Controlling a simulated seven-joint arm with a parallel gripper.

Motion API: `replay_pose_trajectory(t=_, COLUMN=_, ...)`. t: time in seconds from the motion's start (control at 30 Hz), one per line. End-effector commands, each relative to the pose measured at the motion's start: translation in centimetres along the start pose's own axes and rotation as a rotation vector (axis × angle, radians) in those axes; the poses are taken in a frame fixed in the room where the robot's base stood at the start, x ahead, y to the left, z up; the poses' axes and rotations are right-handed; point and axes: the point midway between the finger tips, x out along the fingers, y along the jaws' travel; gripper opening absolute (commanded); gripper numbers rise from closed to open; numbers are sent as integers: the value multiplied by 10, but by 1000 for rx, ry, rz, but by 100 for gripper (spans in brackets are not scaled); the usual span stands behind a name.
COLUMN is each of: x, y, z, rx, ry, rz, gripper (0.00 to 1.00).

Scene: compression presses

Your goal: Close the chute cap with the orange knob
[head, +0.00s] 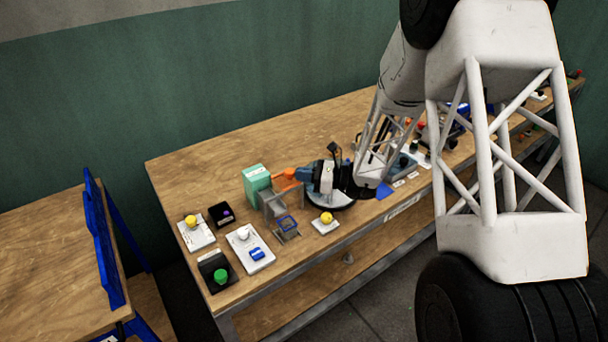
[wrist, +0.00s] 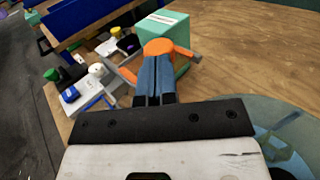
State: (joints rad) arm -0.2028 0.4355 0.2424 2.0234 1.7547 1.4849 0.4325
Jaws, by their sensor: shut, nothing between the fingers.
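My gripper (head: 302,174) is shut and empty, its blue fingers side by side. In the wrist view the fingertips (wrist: 156,60) are right at an orange knob (wrist: 158,47), overlapping its near side; I cannot tell whether they touch. Orange arms reach out to both sides of the knob. In the head view the orange part (head: 288,174) sits just left of the fingers, beside a mint-green box (head: 257,182) and above a grey, partly see-through chute-like piece (head: 272,205). The cap itself is largely hidden, and its angle is unclear.
A small blue-rimmed frame (head: 286,225) stands in front. A white pad with a yellow knob (head: 326,218) lies near the table's front edge. Several button boxes stand at the left, including one with a green button (head: 221,276). The wooden table (head: 210,155) is clear behind the green box.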

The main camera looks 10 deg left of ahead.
Motion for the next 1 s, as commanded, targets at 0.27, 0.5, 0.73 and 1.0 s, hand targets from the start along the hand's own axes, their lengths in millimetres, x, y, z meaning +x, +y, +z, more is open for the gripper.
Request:
replay_pose_trajectory(t=0.27, x=12, y=11, z=1, rx=-1, ry=0, rz=0, gripper=0)
replay_pose_trajectory(t=0.5, x=25, y=25, z=1, rx=0, ry=0, rz=0, gripper=0)
replay_pose_trajectory(t=0.73, x=25, y=25, z=0, rx=0, ry=0, rz=0, gripper=0)
replay_pose_trajectory(t=1.0, x=22, y=25, z=0, rx=0, ry=0, rz=0, gripper=0)
